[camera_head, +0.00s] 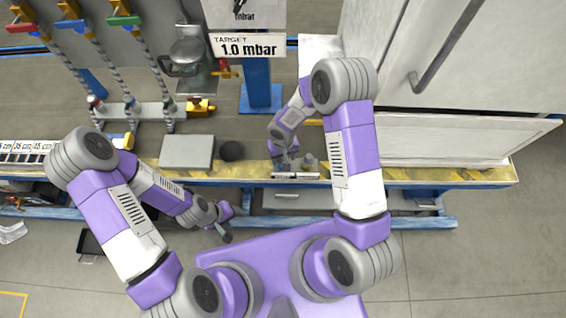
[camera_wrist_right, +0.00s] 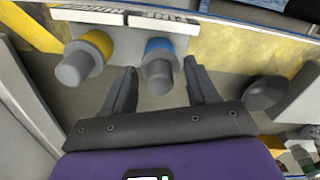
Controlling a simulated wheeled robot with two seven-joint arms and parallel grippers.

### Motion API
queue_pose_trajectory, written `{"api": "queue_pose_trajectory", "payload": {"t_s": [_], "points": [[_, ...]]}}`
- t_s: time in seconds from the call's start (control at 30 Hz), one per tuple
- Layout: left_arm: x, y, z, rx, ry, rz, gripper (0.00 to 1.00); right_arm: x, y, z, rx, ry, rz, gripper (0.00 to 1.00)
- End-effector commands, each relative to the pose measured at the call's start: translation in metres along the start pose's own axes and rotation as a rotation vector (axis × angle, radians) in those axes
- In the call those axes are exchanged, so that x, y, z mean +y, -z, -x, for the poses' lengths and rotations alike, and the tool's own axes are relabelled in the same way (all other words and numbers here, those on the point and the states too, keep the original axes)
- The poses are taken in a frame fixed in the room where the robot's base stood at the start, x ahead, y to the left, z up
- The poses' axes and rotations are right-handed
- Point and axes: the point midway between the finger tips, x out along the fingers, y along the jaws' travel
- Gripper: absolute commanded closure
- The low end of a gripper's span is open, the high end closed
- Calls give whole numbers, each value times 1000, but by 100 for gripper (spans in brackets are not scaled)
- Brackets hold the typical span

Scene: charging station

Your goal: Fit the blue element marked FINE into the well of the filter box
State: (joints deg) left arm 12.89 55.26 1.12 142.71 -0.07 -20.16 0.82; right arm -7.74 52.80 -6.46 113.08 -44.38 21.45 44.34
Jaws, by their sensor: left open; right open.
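The blue element (camera_wrist_right: 160,46) shows in the right wrist view as a blue band with a grey cylindrical end, on a rack with a pale labelled edge. My right gripper (camera_wrist_right: 160,73) is open, with one finger on each side of the blue element and nothing clamped. In the head view my right gripper (camera_head: 284,158) is at the bench's front edge, by the small rack (camera_head: 297,176). My left gripper (camera_head: 224,224) is open and empty, in front of the bench.
A yellow-banded element (camera_wrist_right: 97,43) stands left of the blue one; a dark grey rounded piece (camera_wrist_right: 266,92) is to the right. On the bench are a grey square block (camera_head: 187,151) and a dark disc (camera_head: 232,151). A large pale cabinet (camera_head: 460,65) bounds the right.

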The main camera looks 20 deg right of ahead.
Motion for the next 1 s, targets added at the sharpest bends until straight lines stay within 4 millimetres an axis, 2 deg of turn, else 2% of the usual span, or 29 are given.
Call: {"api": "queue_pose_trajectory", "payload": {"t_s": [0.17, 0.53, 0.83, 1.0], "points": [[0, 0, 1, 0, 0, 0, 43, 0, 0, 1, 1, 0, 0, 43], [0, 0, 1, 0, 0, 0, 43, 0, 0, 1, 1, 1, 0, 100], [1, 0, 2, 0, 0, 0, 43, 0, 0, 3, 1, 1, 0, 100], [3, 0, 7, 0, 0, 0, 43, 0, 1, 17, 3, 0, -1, 100]]}}
